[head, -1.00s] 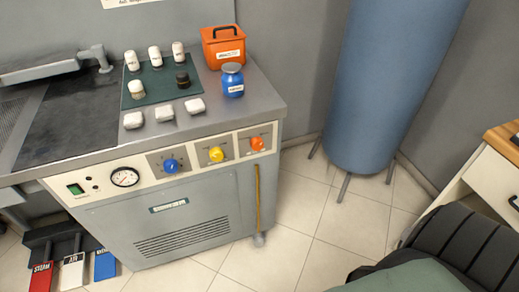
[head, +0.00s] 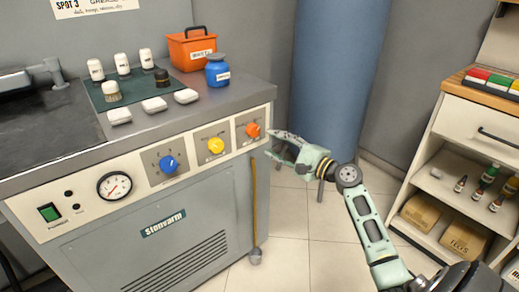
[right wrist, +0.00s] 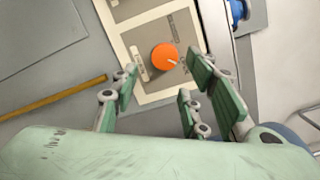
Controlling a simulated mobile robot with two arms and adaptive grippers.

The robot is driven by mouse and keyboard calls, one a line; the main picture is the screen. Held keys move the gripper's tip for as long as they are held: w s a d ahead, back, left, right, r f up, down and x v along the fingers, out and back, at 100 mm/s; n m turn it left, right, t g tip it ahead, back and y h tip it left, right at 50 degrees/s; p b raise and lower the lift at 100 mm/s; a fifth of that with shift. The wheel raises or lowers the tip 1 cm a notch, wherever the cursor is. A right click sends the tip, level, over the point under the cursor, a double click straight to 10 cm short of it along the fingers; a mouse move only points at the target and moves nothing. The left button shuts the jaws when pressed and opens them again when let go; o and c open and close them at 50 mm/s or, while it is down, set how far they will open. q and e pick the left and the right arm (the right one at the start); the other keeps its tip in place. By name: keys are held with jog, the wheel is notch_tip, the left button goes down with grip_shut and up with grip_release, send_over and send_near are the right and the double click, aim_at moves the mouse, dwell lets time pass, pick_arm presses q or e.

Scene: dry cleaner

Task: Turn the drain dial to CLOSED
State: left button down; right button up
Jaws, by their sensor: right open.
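Three dials sit on the front panel of the grey Stonvarm machine: blue (head: 168,164), yellow (head: 216,145) and orange (head: 253,130). Their labels are too small to read, so I cannot tell which is marked drain. My right gripper (head: 275,143) is just right of the orange dial in the head view. In the right wrist view the orange dial (right wrist: 165,57) shows beyond and between the open, empty fingers, apart from them. A pale mark on it points to the lower right there. My left gripper is not in view.
A yellow-brown stick (head: 254,205) stands against the machine front below the orange dial. Bottles, white blocks, a blue jar (head: 217,72) and an orange box (head: 190,48) stand on the machine top. A blue cylinder (head: 335,80) and a shelf unit (head: 470,125) are at right.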

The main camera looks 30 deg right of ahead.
aim_at(255, 135)
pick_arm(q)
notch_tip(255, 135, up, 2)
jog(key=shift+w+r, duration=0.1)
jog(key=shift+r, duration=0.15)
pick_arm(e)
jog(key=x, duration=0.7)
jog(key=shift+w, duration=0.4)
jog(key=shift+c, duration=0.2)
pick_arm(q)
jog(key=shift+b, duration=0.3)
pick_arm(e)
jog(key=shift+a+f, duration=0.1)
jog(key=shift+f, duration=0.05)
jog(key=c, duration=0.9)
